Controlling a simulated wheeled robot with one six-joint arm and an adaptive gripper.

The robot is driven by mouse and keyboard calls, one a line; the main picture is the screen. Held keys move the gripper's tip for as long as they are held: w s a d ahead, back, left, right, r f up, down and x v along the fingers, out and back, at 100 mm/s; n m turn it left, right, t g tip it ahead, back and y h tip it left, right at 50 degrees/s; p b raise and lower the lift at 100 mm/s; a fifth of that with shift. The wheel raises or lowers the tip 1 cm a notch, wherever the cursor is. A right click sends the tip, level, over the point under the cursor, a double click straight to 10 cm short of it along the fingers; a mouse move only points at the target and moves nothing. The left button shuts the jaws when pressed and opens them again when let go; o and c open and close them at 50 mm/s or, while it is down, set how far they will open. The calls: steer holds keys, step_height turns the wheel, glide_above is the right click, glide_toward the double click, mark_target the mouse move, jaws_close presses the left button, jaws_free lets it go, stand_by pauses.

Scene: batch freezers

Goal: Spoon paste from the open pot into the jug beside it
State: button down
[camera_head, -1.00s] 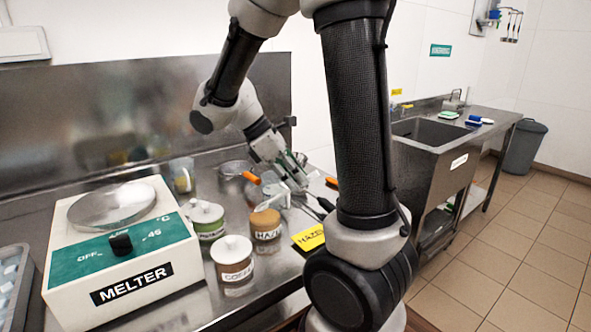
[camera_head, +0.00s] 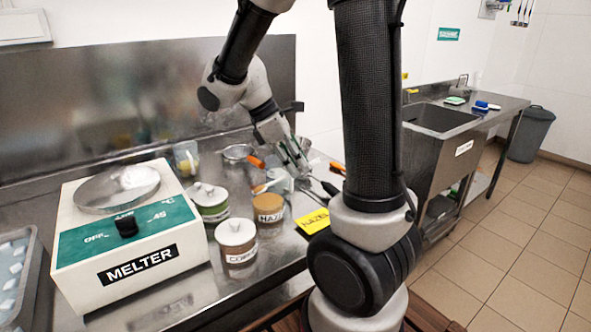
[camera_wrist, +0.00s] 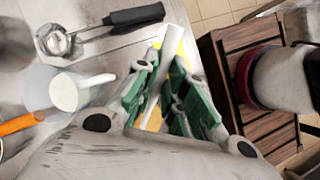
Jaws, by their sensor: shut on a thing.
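My gripper (camera_wrist: 152,100) is shut on a pale, slim utensil (camera_wrist: 172,42), seen between its green-padded fingers in the wrist view. In the head view my gripper (camera_head: 294,167) is low over the steel counter, behind and right of the pot labelled HAZEL (camera_head: 268,207). That pot has a tan top and no white lid. A pale vessel, perhaps the jug (camera_head: 278,180), is partly hidden beside my gripper. The wrist view has a small white round thing with a long arm (camera_wrist: 66,92); I cannot tell what it is. The utensil's lower end is unclear.
A lidded COFFEE pot (camera_head: 236,243) and a green-labelled pot (camera_head: 209,200) stand left of the HAZEL pot. The melter (camera_head: 140,262) is further left. A yellow card (camera_head: 313,221) lies right. A black-handled scoop (camera_wrist: 132,17) lies near my gripper.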

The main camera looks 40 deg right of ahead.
steer(key=shift+r, duration=0.4)
steer(key=shift+s+d+r, duration=0.15)
steer(key=shift+d, duration=0.15)
steer(key=shift+s+d+r+t+y, duration=0.1)
steer(key=shift+s+d+t+y, duration=0.25)
steer(key=shift+t+y, duration=0.2)
steer(key=shift+s+d+t+y, duration=0.25)
steer(key=shift+d+t+y, duration=0.3)
steer(key=shift+y, duration=0.5)
